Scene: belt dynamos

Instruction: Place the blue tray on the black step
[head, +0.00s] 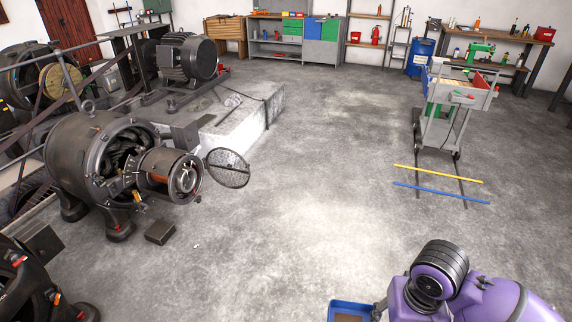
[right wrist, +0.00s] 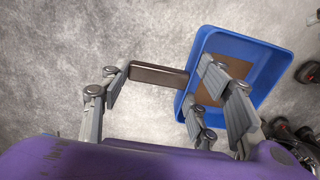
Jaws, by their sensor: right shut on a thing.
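The blue tray (head: 350,304) shows at the bottom edge of the head view, cut off, beside my purple right arm. In the right wrist view the tray (right wrist: 268,58) is on the right, with a brown patch on its inner floor. My right gripper (right wrist: 172,85) is shut on the tray, its grey fingers spread wide, one side over the tray's interior. A dark bar (right wrist: 157,75) runs from the left finger to the tray wall; whether it belongs to the tray is unclear. A dark low block (head: 160,232), probably the black step, lies on the floor by the large open dynamo. My left gripper is not in view.
The open dynamo (head: 105,155) and a hinged round mesh cover (head: 228,168) stand near the dark block. Another machine (head: 35,285) is at the lower left. A grey cart (head: 455,100) stands right, with yellow (head: 438,173) and blue floor strips. The middle floor is clear.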

